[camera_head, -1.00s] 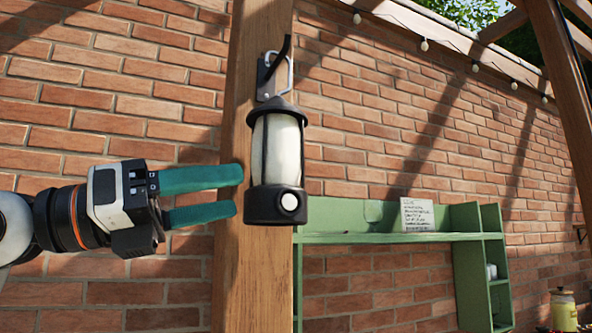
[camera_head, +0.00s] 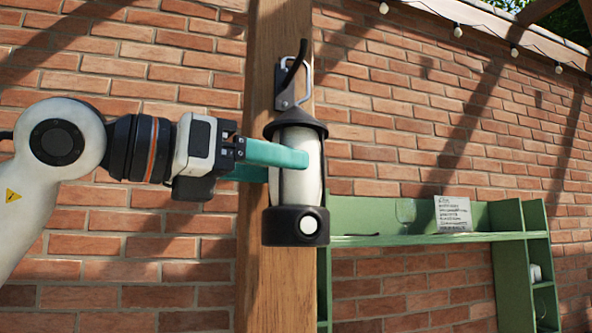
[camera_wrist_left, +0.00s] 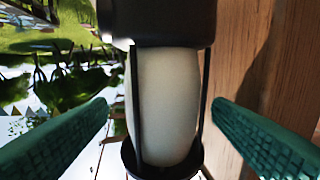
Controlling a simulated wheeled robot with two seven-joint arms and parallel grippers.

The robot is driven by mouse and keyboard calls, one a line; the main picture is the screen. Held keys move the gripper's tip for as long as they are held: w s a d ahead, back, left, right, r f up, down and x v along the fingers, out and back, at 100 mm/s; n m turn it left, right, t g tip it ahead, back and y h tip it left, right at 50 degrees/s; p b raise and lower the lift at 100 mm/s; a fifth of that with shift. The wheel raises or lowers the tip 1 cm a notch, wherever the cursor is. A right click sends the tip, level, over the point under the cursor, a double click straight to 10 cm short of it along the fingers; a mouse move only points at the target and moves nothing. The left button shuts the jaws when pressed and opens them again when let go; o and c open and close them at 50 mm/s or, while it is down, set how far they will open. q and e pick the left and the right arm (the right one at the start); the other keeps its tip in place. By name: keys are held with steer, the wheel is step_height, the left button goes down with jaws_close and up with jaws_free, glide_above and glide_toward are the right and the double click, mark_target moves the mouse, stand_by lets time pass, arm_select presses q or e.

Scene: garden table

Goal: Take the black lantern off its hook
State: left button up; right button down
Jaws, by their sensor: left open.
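The black lantern (camera_head: 295,225) hangs by its wire handle from a black hook (camera_head: 292,75) on the wooden post. It has a black cap, a black base with a round white button, and a pale cylindrical body. My left gripper (camera_head: 285,163) is open at the height of the pale body, with one green finger in front of it and the other partly hidden behind. In the left wrist view the lantern (camera_wrist_left: 168,105) stands between the two spread fingers, with a gap visible on both sides. My right gripper is not in view.
The wooden post (camera_head: 262,290) stands right behind the lantern. A green shelf (camera_head: 420,239) with a glass (camera_head: 405,211) and a written card (camera_head: 453,213) is to the right, against the brick wall. Space in front of the post looks clear.

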mark_target(296, 171)
arm_select(q)
steer(key=p+x, duration=0.2)
steer(key=x, duration=0.2)
steer(key=shift+w+a+r, duration=0.1)
steer(key=shift+r, duration=0.05)
steer(key=shift+w+d, duration=0.2)
steer(key=shift+d, duration=0.1)
steer(key=shift+s, duration=0.1)
steer(key=c, duration=0.9)
steer(key=shift+a, duration=0.1)
steer(key=shift+c, duration=0.6)
